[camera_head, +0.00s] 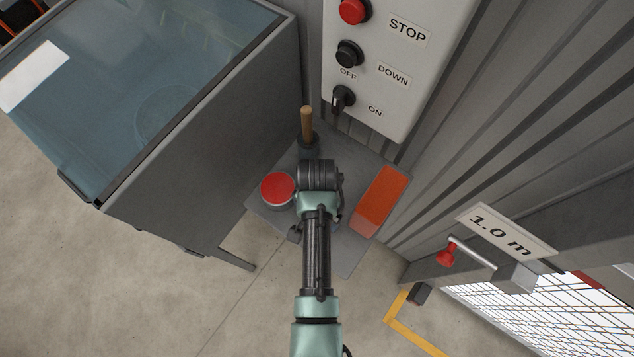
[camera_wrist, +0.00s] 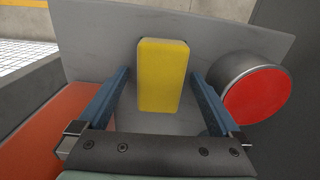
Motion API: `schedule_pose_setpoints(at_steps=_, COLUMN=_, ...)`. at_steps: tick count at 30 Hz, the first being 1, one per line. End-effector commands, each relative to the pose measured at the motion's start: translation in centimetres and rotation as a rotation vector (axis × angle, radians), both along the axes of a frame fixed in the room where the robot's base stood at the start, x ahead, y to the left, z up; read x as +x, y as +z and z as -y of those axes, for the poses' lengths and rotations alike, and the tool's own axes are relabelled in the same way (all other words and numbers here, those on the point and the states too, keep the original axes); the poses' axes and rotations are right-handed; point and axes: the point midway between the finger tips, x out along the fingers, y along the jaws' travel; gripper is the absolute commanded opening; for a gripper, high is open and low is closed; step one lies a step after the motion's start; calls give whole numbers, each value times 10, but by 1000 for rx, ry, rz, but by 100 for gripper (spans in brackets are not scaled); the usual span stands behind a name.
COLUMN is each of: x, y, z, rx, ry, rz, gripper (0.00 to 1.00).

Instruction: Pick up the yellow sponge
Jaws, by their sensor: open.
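The yellow sponge (camera_wrist: 163,75) is a rounded block in the middle of the wrist view, on a grey plate (camera_wrist: 215,35). My gripper (camera_wrist: 161,76) is open, with one blue finger on each side of the sponge. Gaps show between the sponge and both fingers. I cannot tell how far the fingertips are above the plate. In the head view my arm (camera_head: 317,240) reaches over the plate (camera_head: 262,212) and hides the sponge.
A red-topped round can (camera_head: 277,189) stands left of my arm, close to one finger in the wrist view. An orange box (camera_head: 379,201) lies on the right. A wooden-handled tool (camera_head: 307,125) stands behind. A control panel (camera_head: 385,65) and a glass-topped cabinet (camera_head: 200,135) flank the plate.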

Motion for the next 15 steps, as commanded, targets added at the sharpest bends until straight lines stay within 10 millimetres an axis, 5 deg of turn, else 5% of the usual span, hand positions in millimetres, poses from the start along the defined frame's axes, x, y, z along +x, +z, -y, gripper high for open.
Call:
schedule_pose_setpoints(at_steps=7, x=0, y=-1, z=0, rx=0, ry=0, rz=0, gripper=98)
schedule_pose_setpoints(at_steps=15, x=0, y=-1, z=0, rx=0, ry=0, rz=0, gripper=50)
